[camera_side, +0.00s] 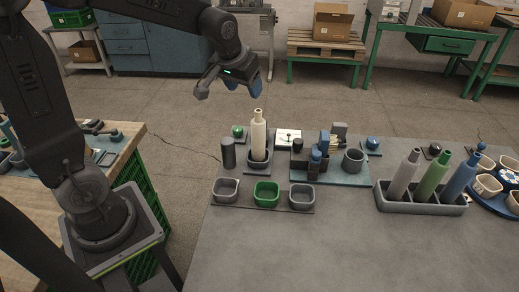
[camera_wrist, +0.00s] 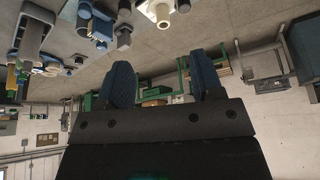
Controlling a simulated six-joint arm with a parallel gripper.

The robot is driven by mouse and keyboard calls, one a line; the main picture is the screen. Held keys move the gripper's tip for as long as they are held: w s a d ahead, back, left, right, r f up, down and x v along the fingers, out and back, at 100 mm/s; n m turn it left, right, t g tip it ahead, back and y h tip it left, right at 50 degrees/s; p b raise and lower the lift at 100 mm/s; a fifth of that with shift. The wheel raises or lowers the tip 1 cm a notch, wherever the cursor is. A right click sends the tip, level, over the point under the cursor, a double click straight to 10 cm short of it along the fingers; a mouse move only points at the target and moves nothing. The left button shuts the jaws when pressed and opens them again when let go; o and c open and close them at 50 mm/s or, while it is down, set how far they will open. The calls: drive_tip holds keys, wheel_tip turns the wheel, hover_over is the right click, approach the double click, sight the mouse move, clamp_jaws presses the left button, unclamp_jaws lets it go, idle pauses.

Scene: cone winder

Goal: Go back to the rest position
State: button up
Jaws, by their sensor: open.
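My gripper (camera_side: 229,88) is open and empty in the air above the back left of the grey work table (camera_side: 330,240). In the wrist view its two blue fingertips (camera_wrist: 164,84) stand wide apart with nothing between them. A cream cone (camera_side: 259,135) stands upright in a dark cup on the table, below and right of my gripper and apart from it. It also shows at the top of the wrist view (camera_wrist: 161,13).
Three square bowls, the middle one green (camera_side: 266,194), stand in front of the cream cone. A blue-grey board (camera_side: 330,174) carries several small parts. The table's front middle is clear.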

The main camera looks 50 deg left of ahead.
drive_tip(key=s+d+r+m, duration=0.1)
drive_tip(key=s+d, duration=0.1)
drive_tip(key=s, duration=0.4)
drive_tip(key=s+d+r+m+h, duration=0.1)
drive_tip(key=s+d, duration=0.2)
drive_tip(key=s, duration=0.4)
drive_tip(key=s+d+r+m+t, duration=0.1)
drive_tip(key=s+d, duration=0.2)
drive_tip(key=s, duration=0.3)
drive_tip(key=shift+s+r+m+h, duration=0.15)
drive_tip(key=shift+m+h, duration=0.15)
drive_tip(key=shift+m, duration=0.1)
drive_tip(key=w+a+f, duration=0.4)
drive_tip(key=w, duration=0.9)
drive_tip(key=w+a+f, duration=0.3)
drive_tip(key=w+a, duration=0.1)
drive_tip(key=w, duration=0.9)
drive_tip(key=w+a+f, duration=0.4)
drive_tip(key=w, duration=1)
drive_tip(key=shift+a+f, duration=0.25)
drive_tip(key=shift+f, duration=0.1)
wheel_tip(320, 180, down, 7)
idle(0.7)
